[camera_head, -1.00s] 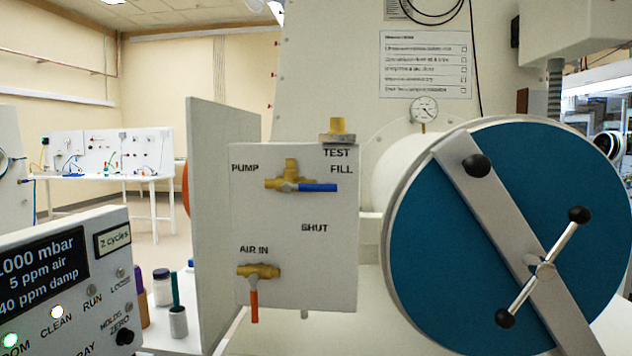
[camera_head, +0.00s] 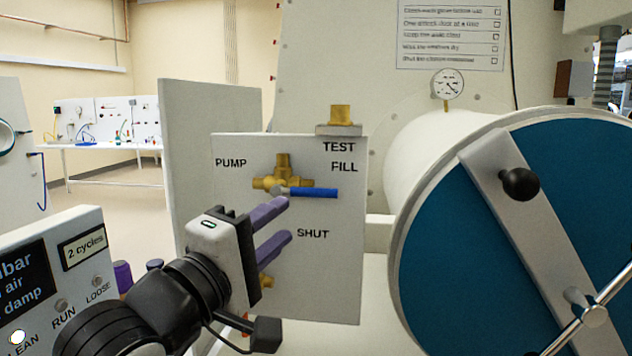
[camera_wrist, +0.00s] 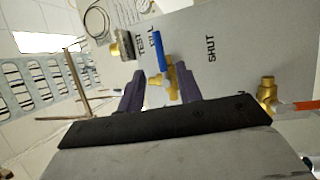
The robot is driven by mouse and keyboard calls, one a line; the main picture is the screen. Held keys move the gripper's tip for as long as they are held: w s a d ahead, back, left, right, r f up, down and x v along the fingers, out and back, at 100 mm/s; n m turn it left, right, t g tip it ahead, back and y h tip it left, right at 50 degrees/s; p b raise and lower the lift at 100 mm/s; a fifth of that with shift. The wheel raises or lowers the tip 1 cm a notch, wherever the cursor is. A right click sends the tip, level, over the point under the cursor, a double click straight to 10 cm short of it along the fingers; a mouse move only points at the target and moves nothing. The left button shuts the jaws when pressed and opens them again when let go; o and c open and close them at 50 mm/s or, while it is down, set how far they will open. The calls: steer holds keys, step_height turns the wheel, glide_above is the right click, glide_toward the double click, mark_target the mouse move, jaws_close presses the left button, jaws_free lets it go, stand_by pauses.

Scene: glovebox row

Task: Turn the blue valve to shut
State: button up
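The blue valve has a blue lever (camera_head: 313,193) on a brass body (camera_head: 282,180), mounted on a white panel (camera_head: 335,285). The lever lies level, pointing right below the word FILL; PUMP is printed at left and SHUT lower down. My gripper (camera_head: 288,218) is open, with two purple fingers apart and nothing held. It is in front of the panel, its fingers a little below and left of the lever. In the wrist view the blue lever (camera_wrist: 159,50) and brass body show between and beyond the fingertips (camera_wrist: 161,78). I cannot tell whether they touch.
A second brass valve (camera_wrist: 267,93) with an orange-red lever (camera_wrist: 303,106) sits lower on the panel, mostly behind my gripper in the head view. A large blue round door (camera_head: 450,240) stands at right. A control box (camera_head: 75,270) is at left. A side plate (camera_head: 210,120) flanks the panel.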

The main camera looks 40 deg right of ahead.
mark_target(314, 195)
steer(key=p+x, duration=0.2)
steer(key=x, duration=1)
steer(key=shift+w+d+r, duration=0.15)
steer(key=shift+w+d, duration=0.05)
steer(key=shift+c, duration=0.4)
jaws_close()
